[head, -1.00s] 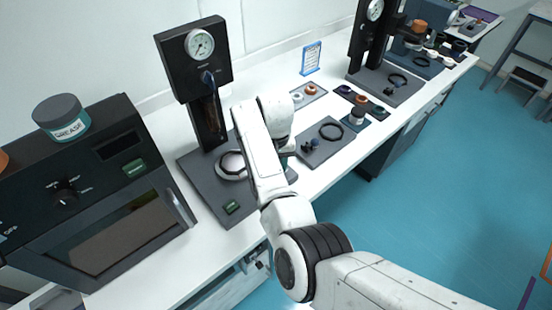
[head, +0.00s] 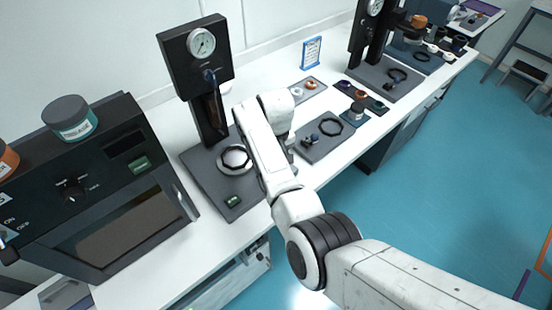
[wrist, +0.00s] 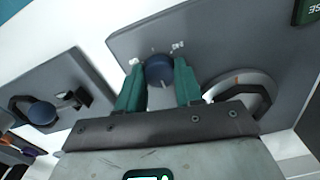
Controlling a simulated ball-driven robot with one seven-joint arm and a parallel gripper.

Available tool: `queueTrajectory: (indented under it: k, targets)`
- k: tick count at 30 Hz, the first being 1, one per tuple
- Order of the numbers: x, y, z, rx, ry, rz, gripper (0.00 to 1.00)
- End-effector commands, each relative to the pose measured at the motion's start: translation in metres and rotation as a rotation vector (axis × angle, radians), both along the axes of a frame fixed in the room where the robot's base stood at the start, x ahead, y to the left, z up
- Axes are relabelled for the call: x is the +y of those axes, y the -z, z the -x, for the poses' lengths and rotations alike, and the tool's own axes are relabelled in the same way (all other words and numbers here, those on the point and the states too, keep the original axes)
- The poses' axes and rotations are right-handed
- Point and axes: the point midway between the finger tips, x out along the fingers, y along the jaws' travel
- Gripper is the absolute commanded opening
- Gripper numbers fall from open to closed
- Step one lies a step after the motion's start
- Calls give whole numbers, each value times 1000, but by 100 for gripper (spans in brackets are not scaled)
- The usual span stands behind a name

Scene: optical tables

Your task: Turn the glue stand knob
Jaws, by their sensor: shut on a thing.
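The glue stand (head: 193,50) is a tall black post with a round gauge (head: 201,42) on a grey base plate (head: 197,172). Its dark blue knob (wrist: 159,69) has a pale pointer line and sits on the plate between small white markings in the wrist view. My gripper (wrist: 158,77) has its green fingers on either side of the knob, shut on it. In the head view my arm hides the knob and the fingers. A round pale metal ring (wrist: 243,92) lies on the plate beside the right finger; it also shows in the head view (head: 235,158).
A black oven-like unit (head: 105,210) with a grease jar (head: 69,118) on top stands at the left. A grey plate (head: 318,150) with a black ring and a small blue-knobbed part lies right of the stand. Another gauge stand (head: 362,45) is farther back. The blue floor is open.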

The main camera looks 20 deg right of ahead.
Motion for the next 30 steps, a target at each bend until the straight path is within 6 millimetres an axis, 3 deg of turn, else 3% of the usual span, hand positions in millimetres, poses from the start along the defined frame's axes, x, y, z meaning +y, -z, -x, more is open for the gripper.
queueTrajectory:
  k: [4, 5, 12, 22, 30]
  targets:
    - [0, -1, -1, -3, -2, 1, 5]
    - [0, -1, -1, -3, -1, 1, 38]
    - [0, -1, -1, -2, 0, 1, 61]
    - [0, -5, -1, -2, 1, 1, 61]
    - [0, -50, -2, -6, 1, 1, 61]
